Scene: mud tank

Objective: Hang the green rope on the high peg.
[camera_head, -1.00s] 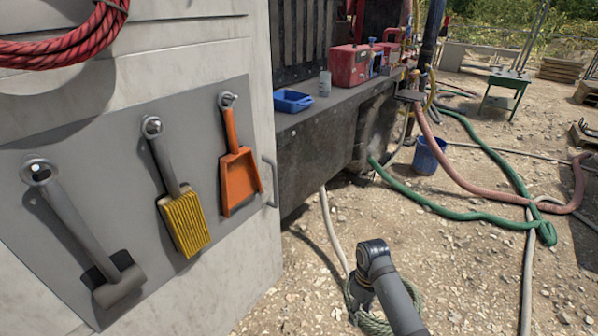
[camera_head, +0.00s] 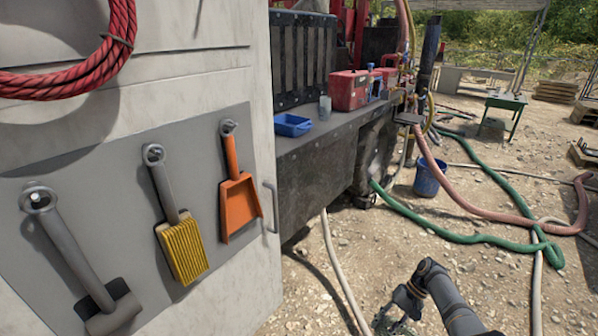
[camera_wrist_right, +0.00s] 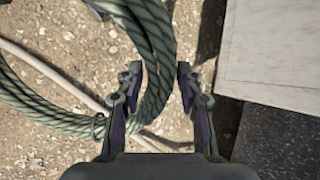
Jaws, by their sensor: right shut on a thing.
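The green rope (camera_wrist_right: 75,118) is a coil, seen large in the right wrist view. My right gripper (camera_wrist_right: 158,74) is shut on it, with strands passing between the two fingers. In the head view my right gripper (camera_head: 402,302) is low in the picture, right of the cabinet, with a little of the rope (camera_head: 392,325) showing at the bottom edge. A coiled red rope (camera_head: 122,50) hangs high on the pale cabinet at top left; what holds it is out of the picture. I see no bare high peg. My left gripper is not in view.
A grey panel (camera_head: 105,225) on the cabinet holds a hammer (camera_head: 75,250), a yellow brush (camera_head: 182,247) and an orange dustpan (camera_head: 239,203). A dark bench (camera_head: 320,170) carries a blue tray (camera_head: 292,125) and a red box (camera_head: 350,91). Hoses cross the gravel.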

